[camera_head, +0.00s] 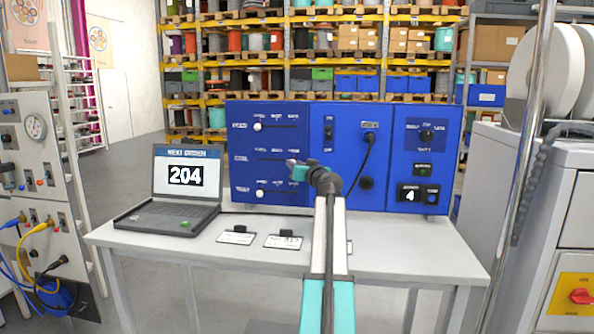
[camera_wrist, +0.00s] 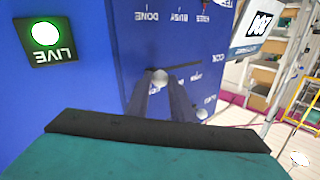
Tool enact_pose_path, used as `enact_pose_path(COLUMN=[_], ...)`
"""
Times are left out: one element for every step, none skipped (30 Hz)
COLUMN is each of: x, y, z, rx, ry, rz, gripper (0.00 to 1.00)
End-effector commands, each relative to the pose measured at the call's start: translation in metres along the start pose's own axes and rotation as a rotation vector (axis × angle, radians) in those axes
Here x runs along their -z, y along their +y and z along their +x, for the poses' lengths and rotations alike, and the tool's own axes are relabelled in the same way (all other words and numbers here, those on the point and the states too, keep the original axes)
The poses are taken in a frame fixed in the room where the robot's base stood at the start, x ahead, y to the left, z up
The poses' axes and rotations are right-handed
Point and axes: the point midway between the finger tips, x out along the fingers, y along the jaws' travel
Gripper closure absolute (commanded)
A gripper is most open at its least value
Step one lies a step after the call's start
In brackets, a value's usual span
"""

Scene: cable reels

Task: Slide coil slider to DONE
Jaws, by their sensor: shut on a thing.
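The coil slider's pale round knob (camera_wrist: 160,78) shows between my gripper's two dark fingers (camera_wrist: 160,97) in the wrist view, and the fingers are shut on it. That view is upside down. The knob is at the slot's left end there, the same side as the DONE label (camera_wrist: 153,15); the slot runs right toward the BUSY and FREE side. The COIL label (camera_wrist: 195,75) is beside the slot. In the head view, my gripper (camera_head: 291,163) reaches the right part of the middle slot on the blue panel (camera_head: 285,110), largely covering the knob.
The top slider knob (camera_head: 257,127) and bottom slider knob (camera_head: 260,193) are at the left ends of their slots. A laptop (camera_head: 183,180) reading 204 stands left of the panel. Small cards (camera_head: 283,242) lie on the white table (camera_head: 420,255). A lit LIVE lamp (camera_wrist: 45,33) is close by.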

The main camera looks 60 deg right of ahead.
Motion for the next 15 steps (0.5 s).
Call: enact_pose_path(x=[0.001, 0.001, 0.001, 0.001, 0.001, 0.001, 0.001, 0.001, 0.001, 0.001, 0.001, 0.000, 0.000, 0.000, -0.001], y=[0.001, 0.000, 0.000, -0.001, -0.001, -0.002, -0.002, -0.003, -0.003, -0.004, -0.005, -0.006, -0.006, -0.007, -0.009], z=[-0.001, -0.001, 0.000, 0.000, 0.000, 0.000, 0.000, 0.000, 0.001, 0.001, 0.001, 0.002, 0.002, 0.002, 0.003], rx=[-0.003, -0.003, -0.002, -0.002, -0.002, -0.002, -0.001, -0.001, 0.000, 0.000, 0.001, 0.002, 0.004, 0.005, 0.007], ry=[0.003, 0.003, 0.003, 0.003, 0.003, 0.003, 0.003, 0.003, 0.003, 0.003, 0.003, 0.002, 0.002, 0.001, 0.001], rz=[-0.001, -0.001, -0.001, -0.001, -0.002, -0.002, -0.002, -0.002, -0.002, -0.002, -0.002, -0.002, -0.002, -0.002, -0.002], gripper=[1.00, 1.00, 1.00, 1.00, 1.00, 1.00, 1.00, 1.00, 1.00, 1.00, 0.76, 0.69, 0.64, 0.60, 0.60])
